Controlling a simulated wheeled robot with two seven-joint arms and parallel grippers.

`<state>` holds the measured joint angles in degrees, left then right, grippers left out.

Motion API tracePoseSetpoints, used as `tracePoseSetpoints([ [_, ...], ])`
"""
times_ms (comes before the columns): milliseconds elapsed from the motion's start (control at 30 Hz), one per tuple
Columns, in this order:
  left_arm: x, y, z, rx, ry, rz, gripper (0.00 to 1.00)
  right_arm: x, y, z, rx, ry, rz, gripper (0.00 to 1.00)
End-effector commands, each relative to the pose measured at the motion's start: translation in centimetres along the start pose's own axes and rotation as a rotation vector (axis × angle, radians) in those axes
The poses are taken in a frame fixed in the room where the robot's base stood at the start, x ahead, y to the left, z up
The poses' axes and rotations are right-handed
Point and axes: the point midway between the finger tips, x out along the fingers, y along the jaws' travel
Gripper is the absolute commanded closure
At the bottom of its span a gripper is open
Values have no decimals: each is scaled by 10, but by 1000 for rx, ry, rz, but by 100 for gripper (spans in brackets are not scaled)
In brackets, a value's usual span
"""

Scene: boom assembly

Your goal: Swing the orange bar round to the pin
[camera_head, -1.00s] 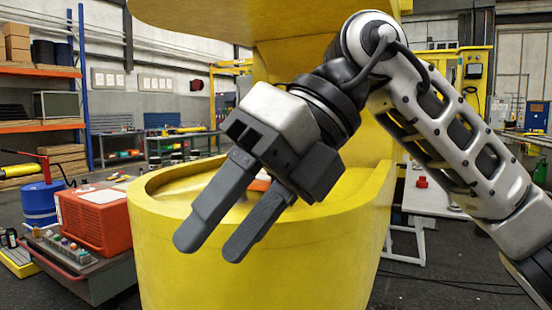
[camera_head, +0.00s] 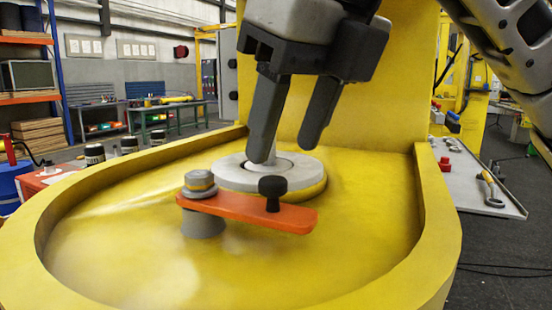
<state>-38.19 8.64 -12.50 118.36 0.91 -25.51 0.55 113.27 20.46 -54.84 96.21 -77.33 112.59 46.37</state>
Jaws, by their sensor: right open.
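The orange bar (camera_head: 240,207) lies level inside the yellow tub. Its left end sits under a grey bolt-like pivot (camera_head: 199,183), and a black knob (camera_head: 272,192) stands upright near its right end. A round grey disc (camera_head: 230,176) on a yellow base sits just behind the bar. A pale upright post (camera_head: 262,149) shows at the disc, partly hidden by a finger; I cannot tell if it is the pin. My right gripper (camera_head: 285,150) is open and empty, fingers pointing down above the disc, behind and above the knob. My left gripper is out of view.
The yellow tub's raised rim (camera_head: 440,235) curves round the bar, and a tall yellow wall (camera_head: 375,115) rises behind. The tub floor in front is clear. A side table (camera_head: 480,188) with tools stands at the right.

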Motion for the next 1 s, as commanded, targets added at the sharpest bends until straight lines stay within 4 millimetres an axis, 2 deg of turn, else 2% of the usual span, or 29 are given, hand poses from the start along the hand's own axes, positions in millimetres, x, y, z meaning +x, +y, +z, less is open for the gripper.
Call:
tracePoseSetpoints([
  [100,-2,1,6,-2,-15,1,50,21,0,0,1,4,2,52],
  [233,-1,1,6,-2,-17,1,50,36,0,0,2,3,3,52],
  [400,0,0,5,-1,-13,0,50,44,0,0,2,1,2,52],
  [600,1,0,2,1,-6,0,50,44,0,0,2,1,2,52],
  [633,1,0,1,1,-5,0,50,44,0,0,2,1,2,55],
  [800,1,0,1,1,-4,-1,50,44,0,0,2,1,2,100],
  [1000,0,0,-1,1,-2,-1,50,44,1,1,-8,1,7,100],
])
